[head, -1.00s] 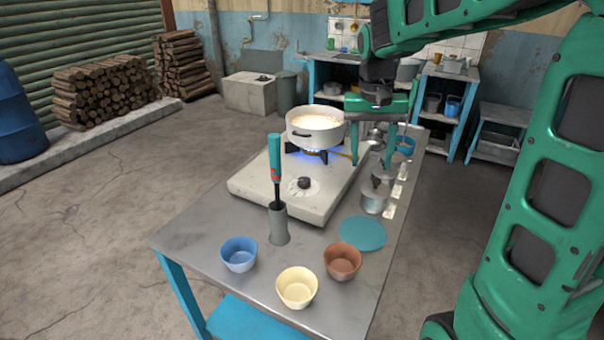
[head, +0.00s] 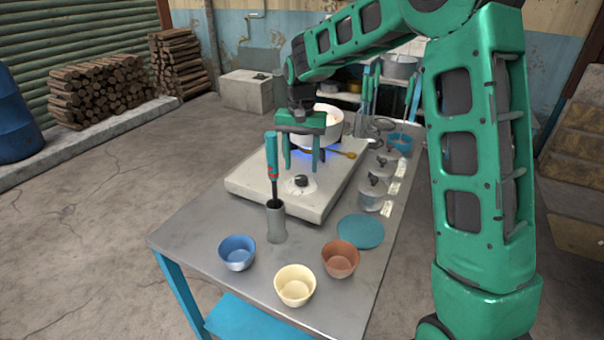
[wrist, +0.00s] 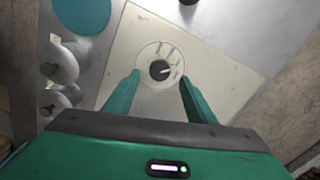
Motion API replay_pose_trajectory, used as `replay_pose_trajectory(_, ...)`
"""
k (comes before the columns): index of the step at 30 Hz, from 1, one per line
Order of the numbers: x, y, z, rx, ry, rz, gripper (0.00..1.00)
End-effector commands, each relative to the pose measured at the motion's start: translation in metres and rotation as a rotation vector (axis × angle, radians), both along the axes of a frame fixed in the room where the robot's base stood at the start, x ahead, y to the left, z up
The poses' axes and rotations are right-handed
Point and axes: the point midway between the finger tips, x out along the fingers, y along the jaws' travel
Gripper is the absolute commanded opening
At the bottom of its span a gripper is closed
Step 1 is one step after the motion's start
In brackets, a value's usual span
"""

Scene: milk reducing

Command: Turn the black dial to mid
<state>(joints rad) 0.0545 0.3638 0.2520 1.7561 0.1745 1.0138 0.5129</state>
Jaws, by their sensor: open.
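The black dial (head: 301,181) sits on a white marked disc on the front of the pale stove (head: 262,184). It also shows in the wrist view (wrist: 160,70), just beyond and between my fingertips. My gripper (head: 302,170) is open and empty, pointing down above the stove, over or slightly behind the dial. In the wrist view my two green fingers (wrist: 156,80) are spread on either side of the dial, apart from it. A white pot (head: 330,130) stands on the burner with a blue flame under it, partly hidden by my gripper.
A teal-handled tool (head: 272,158) stands in a grey holder (head: 276,222) close to the stove's front. Blue (head: 237,252), cream (head: 295,286) and brown (head: 341,259) bowls stand at the near end. Lidded metal pots (head: 372,193) line the right side.

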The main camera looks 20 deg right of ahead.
Motion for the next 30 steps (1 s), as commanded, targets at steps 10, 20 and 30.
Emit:
replay_pose_trajectory(10,0.0,0.0,-0.039,0.0,0.0,0.0,0.51)
replay_pose_trajectory(20,0.0,0.0,-0.041,0.001,0.0,0.0,0.51)
replay_pose_trajectory(30,0.0,-0.004,-0.041,0.0,-0.001,0.001,0.1)
